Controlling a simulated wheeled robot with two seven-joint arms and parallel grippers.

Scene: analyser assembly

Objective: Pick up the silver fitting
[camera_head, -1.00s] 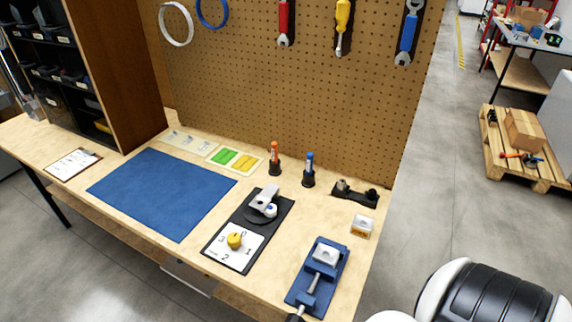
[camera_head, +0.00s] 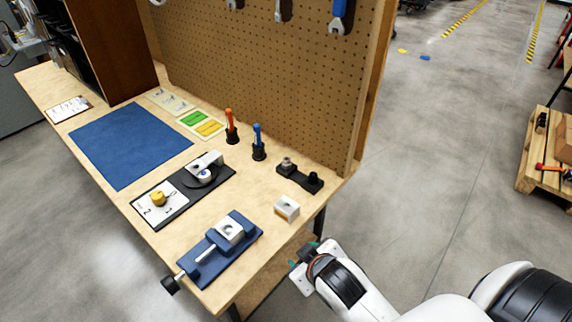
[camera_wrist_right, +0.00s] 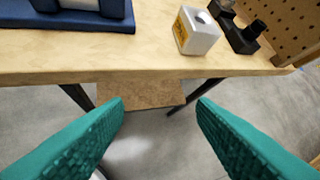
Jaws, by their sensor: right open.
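The silver fitting (camera_head: 287,162) appears to be the small grey metal piece on the left end of a black two-post holder (camera_head: 306,180), near the table's right edge. In the right wrist view the holder (camera_wrist_right: 243,40) shows at the top right, partly cut off by the frame. My right gripper (camera_wrist_right: 160,104) is open with nothing between its teal fingers. In the head view the right gripper (camera_head: 299,262) is off the table's front right edge, short of the holder. My left gripper is not in view.
A white block with a yellow label (camera_head: 286,208) stands between the right gripper and the holder. A blue vise (camera_head: 248,236) holds a similar block to the left. The table edge (camera_wrist_right: 60,77) lies ahead of the fingers. A pegboard (camera_head: 270,75) rises behind the holder.

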